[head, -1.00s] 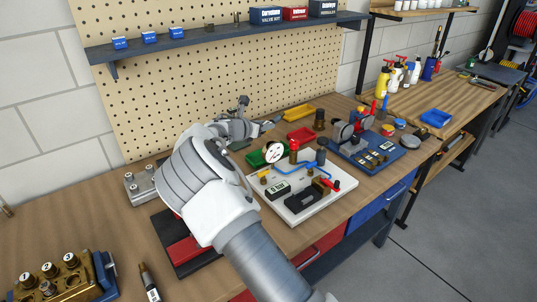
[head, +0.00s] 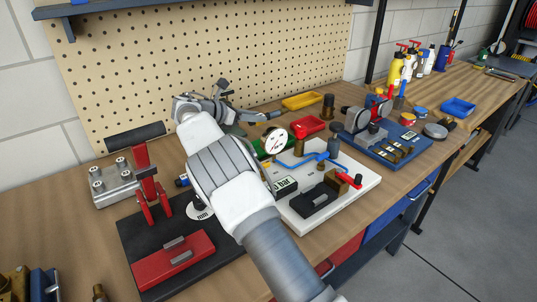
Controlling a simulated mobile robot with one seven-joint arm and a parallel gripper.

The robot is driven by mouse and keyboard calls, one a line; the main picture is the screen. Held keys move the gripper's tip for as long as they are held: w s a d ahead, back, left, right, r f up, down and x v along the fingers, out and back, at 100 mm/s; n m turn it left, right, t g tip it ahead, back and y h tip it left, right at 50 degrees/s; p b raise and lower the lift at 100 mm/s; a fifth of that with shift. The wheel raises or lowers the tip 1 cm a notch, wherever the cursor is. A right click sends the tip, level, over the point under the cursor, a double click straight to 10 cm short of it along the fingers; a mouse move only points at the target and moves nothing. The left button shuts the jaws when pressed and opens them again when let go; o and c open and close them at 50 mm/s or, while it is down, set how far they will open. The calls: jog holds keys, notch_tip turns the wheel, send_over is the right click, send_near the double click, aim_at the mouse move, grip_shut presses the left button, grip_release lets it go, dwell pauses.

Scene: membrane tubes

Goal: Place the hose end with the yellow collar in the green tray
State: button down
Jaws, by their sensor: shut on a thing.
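My gripper (head: 226,98) is at the end of my white and grey arm, above the back of the bench near the pegboard. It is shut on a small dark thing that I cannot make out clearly. No yellow collar can be told there, and I cannot tell whether it is the hose end. The green tray (head: 262,148) lies behind and right of my arm, mostly hidden by the arm and the gauge. My gripper is left of and beyond it, apart from it.
A yellow tray (head: 304,102) and a red tray (head: 308,127) lie further right. A white plate (head: 355,187) with a gauge (head: 275,140) and blue tubing stands right of my arm. A black base with a red lever clamp (head: 150,185) stands left. A blue board (head: 412,146) is at the right.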

aim_at(256, 153)
notch_tip(256, 153, down, 10)
jog(key=shift+f+b, duration=0.25)
jog(key=shift+b, duration=1)
jog(key=shift+f, duration=0.1)
jog(key=c, duration=0.9)
grip_release()
jog(key=shift+o, duration=0.2)
jog(key=p+v, duration=0.1)
jog(key=v, duration=0.6)
jog(key=shift+s+a, duration=0.1)
jog(key=shift+a, duration=0.1)
